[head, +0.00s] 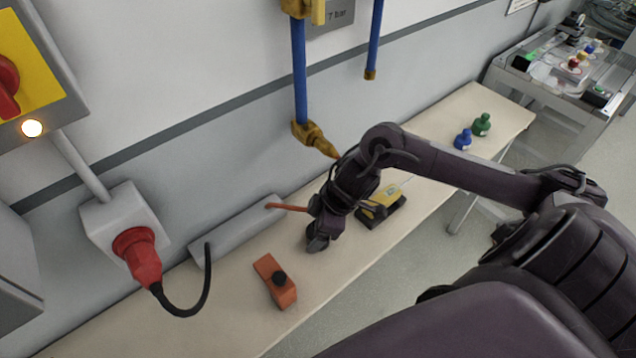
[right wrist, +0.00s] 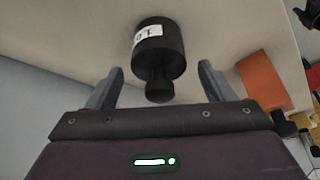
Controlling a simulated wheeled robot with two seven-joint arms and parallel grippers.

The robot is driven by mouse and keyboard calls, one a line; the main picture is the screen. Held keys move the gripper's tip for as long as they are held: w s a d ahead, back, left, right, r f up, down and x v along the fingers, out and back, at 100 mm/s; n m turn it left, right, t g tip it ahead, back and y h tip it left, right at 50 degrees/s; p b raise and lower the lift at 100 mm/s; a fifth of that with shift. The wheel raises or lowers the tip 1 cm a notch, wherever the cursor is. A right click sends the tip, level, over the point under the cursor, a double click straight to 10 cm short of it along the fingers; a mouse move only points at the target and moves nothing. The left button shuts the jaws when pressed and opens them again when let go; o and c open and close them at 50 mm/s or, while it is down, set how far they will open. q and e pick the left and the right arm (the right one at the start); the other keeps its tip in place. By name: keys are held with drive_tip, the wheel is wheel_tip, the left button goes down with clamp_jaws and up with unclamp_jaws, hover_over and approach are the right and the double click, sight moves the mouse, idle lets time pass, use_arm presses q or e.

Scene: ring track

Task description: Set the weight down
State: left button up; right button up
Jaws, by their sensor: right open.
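The weight (right wrist: 158,52) is a black cylinder with a narrower knob and a white label, seen in the right wrist view. It appears to stand on the pale bench top, its knob pointing towards my right gripper (right wrist: 160,88). The two grey fingers are spread on either side of the knob, with a gap on each side. In the head view my right gripper (head: 318,240) points down over the bench (head: 225,325); I cannot make out the weight separately there, as the gripper hides it. My left gripper is not in view.
An orange block with a black knob (head: 272,275) lies close by on the bench. A grey channel with an orange lever (head: 288,207) runs along the wall. A yellow device on a black base (head: 380,210) and blue (head: 463,139) and green (head: 482,125) bottles stand farther right.

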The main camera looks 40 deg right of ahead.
drive_tip(key=shift+w+a+f, duration=0.15)
drive_tip(key=shift+a+f, duration=0.05)
drive_tip(key=shift+f, duration=0.25)
clamp_jaws()
drive_tip(key=shift+r, duration=0.1)
